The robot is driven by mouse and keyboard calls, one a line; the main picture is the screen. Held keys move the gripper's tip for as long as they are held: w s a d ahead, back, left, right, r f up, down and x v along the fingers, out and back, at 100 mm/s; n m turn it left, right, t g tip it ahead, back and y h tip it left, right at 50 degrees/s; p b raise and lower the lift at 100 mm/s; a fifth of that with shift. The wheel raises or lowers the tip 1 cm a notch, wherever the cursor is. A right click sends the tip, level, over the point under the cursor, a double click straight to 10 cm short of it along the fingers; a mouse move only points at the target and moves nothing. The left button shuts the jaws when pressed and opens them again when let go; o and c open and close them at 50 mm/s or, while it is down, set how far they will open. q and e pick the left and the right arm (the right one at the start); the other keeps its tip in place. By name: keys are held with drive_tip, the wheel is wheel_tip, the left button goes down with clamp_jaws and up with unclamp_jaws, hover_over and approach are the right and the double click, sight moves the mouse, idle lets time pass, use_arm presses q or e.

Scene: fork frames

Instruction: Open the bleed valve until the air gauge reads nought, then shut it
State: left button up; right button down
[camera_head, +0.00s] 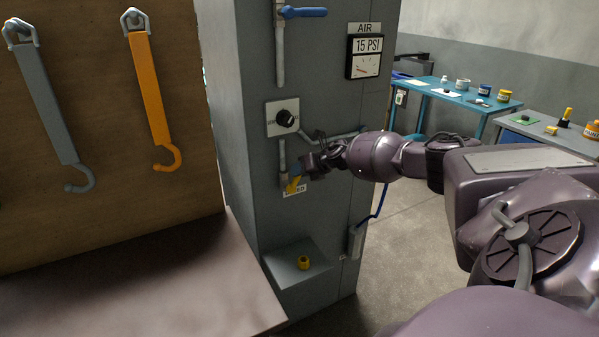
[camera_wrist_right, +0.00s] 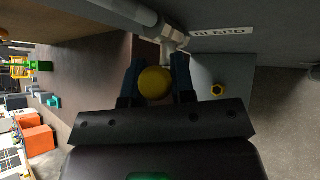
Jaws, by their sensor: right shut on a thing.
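The bleed valve's yellow handle (camera_head: 293,185) is at the lower end of a grey pipe on the cabinet front, by a white label. In the right wrist view its rounded yellow end (camera_wrist_right: 155,84) sits between the two dark fingers, near the BLEED label (camera_wrist_right: 219,32). My right gripper (camera_head: 302,168) is shut on this handle; my wrist and fingers partly hide the valve, so its exact angle is hard to tell. The air gauge (camera_head: 366,66) reads 15 PSI on its upper display, with a dial below. My left gripper is not in view.
A blue lever (camera_head: 303,12) and a black selector knob (camera_head: 287,118) are above the valve on the grey cabinet (camera_head: 262,70). Grey and orange hooks (camera_head: 150,85) hang at left.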

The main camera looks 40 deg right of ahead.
drive_tip(key=c, duration=1)
unclamp_jaws()
drive_tip(key=shift+o, duration=0.2)
drive_tip(key=v, duration=1)
drive_tip(key=shift+s+r, duration=0.2)
drive_tip(key=shift+s, duration=0.15)
